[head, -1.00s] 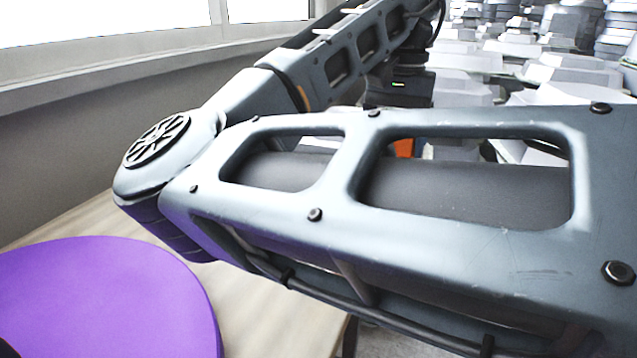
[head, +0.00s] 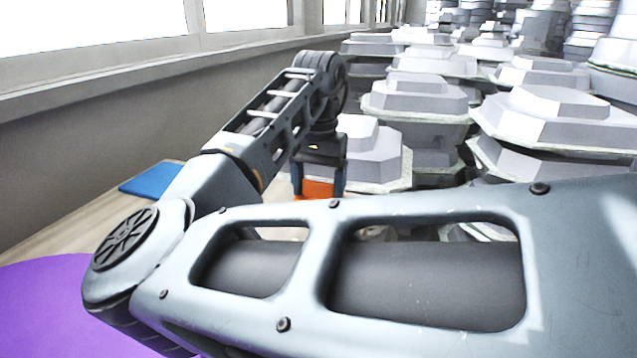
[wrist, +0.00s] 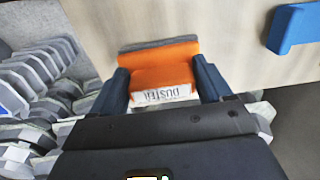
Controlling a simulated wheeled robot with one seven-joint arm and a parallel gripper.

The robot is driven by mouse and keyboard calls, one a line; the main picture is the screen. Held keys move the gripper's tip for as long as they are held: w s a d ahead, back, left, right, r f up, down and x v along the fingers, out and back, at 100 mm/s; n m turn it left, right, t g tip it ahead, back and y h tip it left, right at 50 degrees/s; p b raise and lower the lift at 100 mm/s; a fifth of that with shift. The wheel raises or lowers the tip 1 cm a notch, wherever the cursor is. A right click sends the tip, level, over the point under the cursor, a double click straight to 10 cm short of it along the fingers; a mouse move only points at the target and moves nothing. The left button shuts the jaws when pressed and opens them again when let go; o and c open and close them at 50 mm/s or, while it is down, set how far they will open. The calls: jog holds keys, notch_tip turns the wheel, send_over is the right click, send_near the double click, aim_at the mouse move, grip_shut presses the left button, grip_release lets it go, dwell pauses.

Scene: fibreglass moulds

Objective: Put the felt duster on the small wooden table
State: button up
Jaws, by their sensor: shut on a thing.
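The felt duster (wrist: 165,72) is an orange block with a grey felt edge and a white label reading "DUSTER". My gripper (wrist: 164,84) is shut on it, one dark finger at each side. In the head view the duster (head: 318,188) hangs between the fingers of my gripper (head: 318,180), beyond my forearm. A pale wooden tabletop (head: 65,223) runs along the wall at left, partly hidden by my arm. In the wrist view the wooden top (wrist: 225,30) lies behind the duster; the gap between them cannot be told.
A purple rounded thing (head: 50,305) covers the near left of the tabletop. A blue flat thing (head: 150,180) lies farther back on it and shows at right in the wrist view (wrist: 293,28). Many stacked pale moulds (head: 420,95) fill the right and back.

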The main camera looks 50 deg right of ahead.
aim_at(319, 182)
jog(key=shift+f, duration=0.15)
jog(key=o, duration=0.9)
jog(key=shift+o, duration=0.2)
notch_tip(319, 182, up, 12)
jog(key=shift+r+b, duration=0.2)
jog(key=shift+b, duration=0.1)
